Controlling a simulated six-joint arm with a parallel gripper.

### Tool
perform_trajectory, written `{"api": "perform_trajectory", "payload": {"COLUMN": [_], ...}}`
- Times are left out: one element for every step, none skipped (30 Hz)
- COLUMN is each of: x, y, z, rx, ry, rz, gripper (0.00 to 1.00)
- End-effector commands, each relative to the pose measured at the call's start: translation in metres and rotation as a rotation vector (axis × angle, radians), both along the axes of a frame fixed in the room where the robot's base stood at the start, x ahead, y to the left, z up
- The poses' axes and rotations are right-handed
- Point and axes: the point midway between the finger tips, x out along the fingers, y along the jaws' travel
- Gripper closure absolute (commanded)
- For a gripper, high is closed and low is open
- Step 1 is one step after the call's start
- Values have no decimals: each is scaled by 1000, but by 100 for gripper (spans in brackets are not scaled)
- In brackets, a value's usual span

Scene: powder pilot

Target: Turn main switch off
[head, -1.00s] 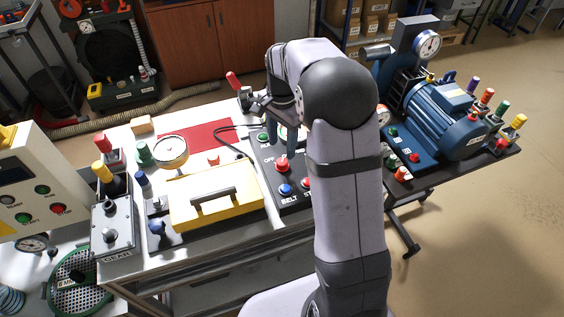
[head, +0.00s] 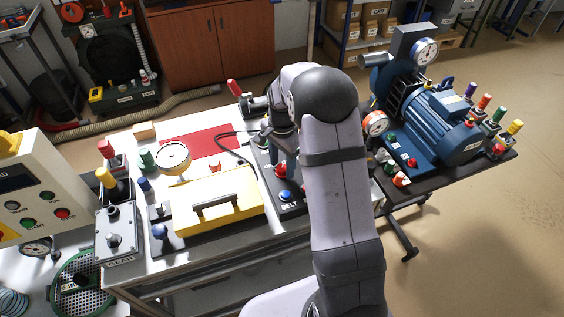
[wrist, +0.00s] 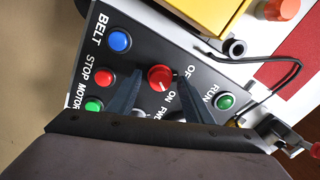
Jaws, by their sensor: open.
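The red rotary knob (wrist: 160,77) sits on the black control panel (wrist: 215,75), with OFF and ON labels close by on its right side in the wrist view. I take it as the main switch; its exact pointer direction is hard to tell. My gripper (wrist: 159,82) is open, one finger on each side of the knob. I cannot tell whether either finger touches it. In the head view my gripper (head: 287,160) is over the panel, and the red knob (head: 281,171) shows beside its fingers. My arm hides the panel's right part.
A blue BELT button (wrist: 120,40), red STOP button (wrist: 104,77), green MOTOR button (wrist: 94,105) and green RUN button (wrist: 225,101) surround the knob. A yellow case (head: 240,205) lies left of the panel. A black cable (wrist: 285,78) runs beside it.

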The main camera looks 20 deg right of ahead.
Motion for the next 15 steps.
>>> {"api": "perform_trajectory", "payload": {"x": [0,0,0,0,0,0,0,0,0,0,0,0,0,0,0], "y": [0,0,0,0,0,0,0,0,0,0,0,0,0,0,0], "z": [-1,-2,-3,-3,-3,-3,-3,-3,-3,-3,-3,-3,-3,-3,-3], "rx": [0,0,0,0,0,0,0,0,0,0,0,0,0,0,0], "ry": [1,0,0,0,0,0,0,0,0,0,0,0,0,0,0], "rz": [0,0,0,0,0,0,0,0,0,0,0,0,0,0,0], "gripper": [54,54,54,54,54,54,54,54,54,61,68,78,85,92,94]}}
